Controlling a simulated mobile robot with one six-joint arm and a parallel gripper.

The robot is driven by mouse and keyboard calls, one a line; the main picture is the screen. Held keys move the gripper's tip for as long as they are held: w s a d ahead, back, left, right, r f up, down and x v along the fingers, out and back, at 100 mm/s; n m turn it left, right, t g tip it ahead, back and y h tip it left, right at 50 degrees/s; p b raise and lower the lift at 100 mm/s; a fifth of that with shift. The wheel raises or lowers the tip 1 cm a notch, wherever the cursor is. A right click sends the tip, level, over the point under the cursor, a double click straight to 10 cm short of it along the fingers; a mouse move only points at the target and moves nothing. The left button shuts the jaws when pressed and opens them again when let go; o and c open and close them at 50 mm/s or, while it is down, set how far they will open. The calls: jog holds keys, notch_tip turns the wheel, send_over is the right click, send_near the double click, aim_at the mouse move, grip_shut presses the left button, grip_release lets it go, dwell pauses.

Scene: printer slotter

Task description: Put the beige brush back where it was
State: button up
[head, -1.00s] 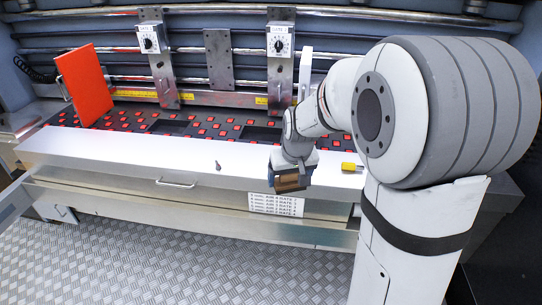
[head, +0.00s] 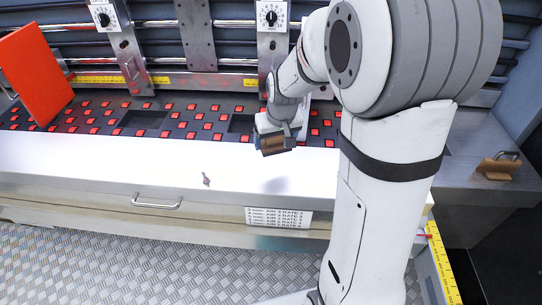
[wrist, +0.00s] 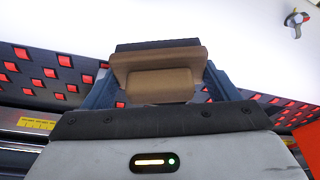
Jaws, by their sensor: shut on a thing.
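The beige brush (head: 273,145) is in my gripper (head: 274,138), held above the white front ledge (head: 100,158) near the black bed. In the wrist view the brush (wrist: 158,82) sits between the two blue fingers of my gripper (wrist: 160,88). Its dark bristle side faces away from the wrist. The gripper is shut on its beige body. A soft shadow lies on the ledge below it, and the brush appears clear of the surface.
A brown block with a metal handle (head: 499,168) stands on the right side ledge. A small grey metal piece (head: 206,179) lies on the white ledge. An orange panel (head: 36,75) stands at the left. Black bed (head: 70,115) with red pads lies behind.

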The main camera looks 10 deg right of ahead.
aim_at(274, 164)
jog(key=shift+f+p, duration=0.4)
jog(key=shift+f, duration=3.2)
jog(key=shift+f, duration=0.2)
jog(key=o, duration=0.9)
jog(key=shift+r, duration=0.1)
jog(key=b+v, duration=0.1)
jog(key=v, duration=1.1)
jog(key=shift+s, duration=0.1)
jog(key=shift+m, duration=0.4)
jog(key=s+r, duration=0.1)
jog(key=s, duration=0.5)
jog(key=s+r, duration=0.2)
jog(key=s, duration=0.4)
jog(key=s+r, duration=0.1)
jog(key=s, duration=0.5)
jog(key=shift+s+a+r, duration=0.3)
